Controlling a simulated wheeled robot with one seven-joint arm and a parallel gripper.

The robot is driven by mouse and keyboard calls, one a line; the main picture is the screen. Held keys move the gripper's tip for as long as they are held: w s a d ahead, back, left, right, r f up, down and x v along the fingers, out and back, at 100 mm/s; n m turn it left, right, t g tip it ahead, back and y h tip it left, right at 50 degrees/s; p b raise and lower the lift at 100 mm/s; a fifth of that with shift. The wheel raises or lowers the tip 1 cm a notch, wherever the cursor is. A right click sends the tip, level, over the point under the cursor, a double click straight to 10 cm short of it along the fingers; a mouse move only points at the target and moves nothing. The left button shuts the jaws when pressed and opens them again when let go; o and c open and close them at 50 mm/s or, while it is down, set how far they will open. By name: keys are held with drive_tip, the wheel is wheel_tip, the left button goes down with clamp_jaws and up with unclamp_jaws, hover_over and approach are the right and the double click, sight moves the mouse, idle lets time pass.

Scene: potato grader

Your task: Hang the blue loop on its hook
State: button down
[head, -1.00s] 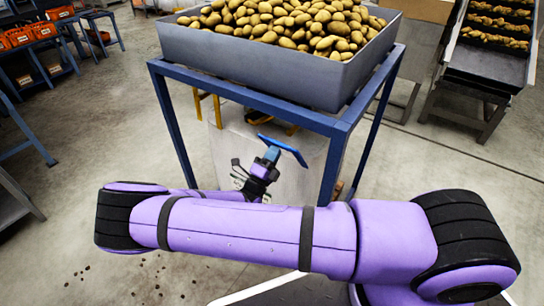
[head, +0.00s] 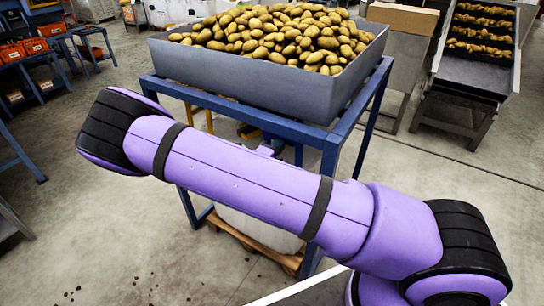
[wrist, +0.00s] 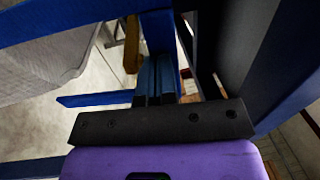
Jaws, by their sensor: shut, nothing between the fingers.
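My gripper (wrist: 155,80) shows in the wrist view as two dark blue fingers side by side, shut with nothing between them. In the head view my own arm hides it. A flat blue strip (wrist: 92,99) sticks out to the left beside the fingers in the wrist view. It may be the blue loop seen edge-on, but its full shape is hidden and I cannot tell whether it touches the fingers. I cannot make out the hook in either view.
A blue steel stand (head: 340,130) carries a grey bin (head: 250,75) of potatoes; its beams run close around my gripper. A yellow post (wrist: 132,45) is just beyond the fingers. A whitish sack (wrist: 40,60) stands at left, on a wooden pallet (head: 255,240).

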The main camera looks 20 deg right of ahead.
sight(282, 138)
drive_tip(key=w+d, duration=0.1)
drive_tip(key=w+d+g+y, duration=0.1)
drive_tip(key=shift+d+r+y, duration=0.3)
drive_tip(key=shift+d+r, duration=0.1)
drive_tip(key=shift+w+d+r+g+y, duration=0.3)
drive_tip(key=shift+w+d+g+y, duration=0.15)
drive_tip(key=shift+d, duration=0.2)
drive_tip(key=shift+w+d+y, duration=0.1)
drive_tip(key=shift+d+y, duration=0.1)
drive_tip(key=shift+y, duration=0.05)
drive_tip(key=shift+w, duration=0.1)
drive_tip(key=shift+s+a, duration=0.4)
drive_tip(key=f+v, duration=0.2)
drive_tip(key=v, duration=1.2)
drive_tip(key=shift+a, duration=0.4)
